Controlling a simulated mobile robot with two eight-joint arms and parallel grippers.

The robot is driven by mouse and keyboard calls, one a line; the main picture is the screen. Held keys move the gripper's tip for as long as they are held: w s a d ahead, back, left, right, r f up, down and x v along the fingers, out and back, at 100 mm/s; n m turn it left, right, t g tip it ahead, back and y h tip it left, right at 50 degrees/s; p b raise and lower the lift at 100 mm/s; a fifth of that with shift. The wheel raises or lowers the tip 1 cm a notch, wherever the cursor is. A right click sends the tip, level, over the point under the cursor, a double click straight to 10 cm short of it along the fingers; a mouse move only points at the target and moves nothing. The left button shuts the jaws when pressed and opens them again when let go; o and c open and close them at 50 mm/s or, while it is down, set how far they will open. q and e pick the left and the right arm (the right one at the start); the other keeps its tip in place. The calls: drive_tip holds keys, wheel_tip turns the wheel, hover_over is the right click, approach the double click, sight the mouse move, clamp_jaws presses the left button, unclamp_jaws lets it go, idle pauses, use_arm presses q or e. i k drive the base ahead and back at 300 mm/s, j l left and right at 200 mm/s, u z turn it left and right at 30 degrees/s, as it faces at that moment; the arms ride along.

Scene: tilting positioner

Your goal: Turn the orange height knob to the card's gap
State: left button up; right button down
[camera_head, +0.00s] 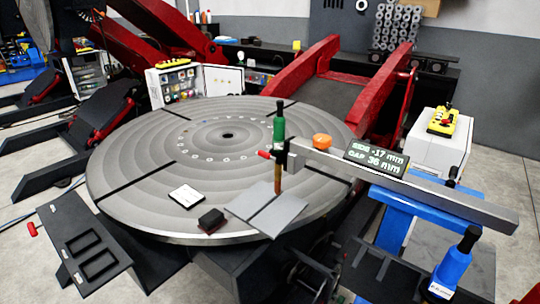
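The orange height knob (322,141) sits on top of the grey horizontal beam (440,196), near its left end. A display (376,159) on the beam reads "SIDE -17 mm" and "GAP 36 mm". A white card (186,196) lies on the round grey turntable (135,170); its writing is too small to read. A green and black torch (279,130) with a copper-coloured lower end hangs at the beam's left end, above two grey plates (268,212). Neither of my grippers shows in the head view.
A dark block (211,220) lies beside the plates. A small red handle (264,154) sticks out left of the torch. Blue supports with black handles (468,239) stand under the beam at right. A white cabinet with a yellow pendant (442,122) stands behind. Red arms rise behind the turntable.

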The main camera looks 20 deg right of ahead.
sight(320, 141)
drive_tip(key=z, duration=1.45)
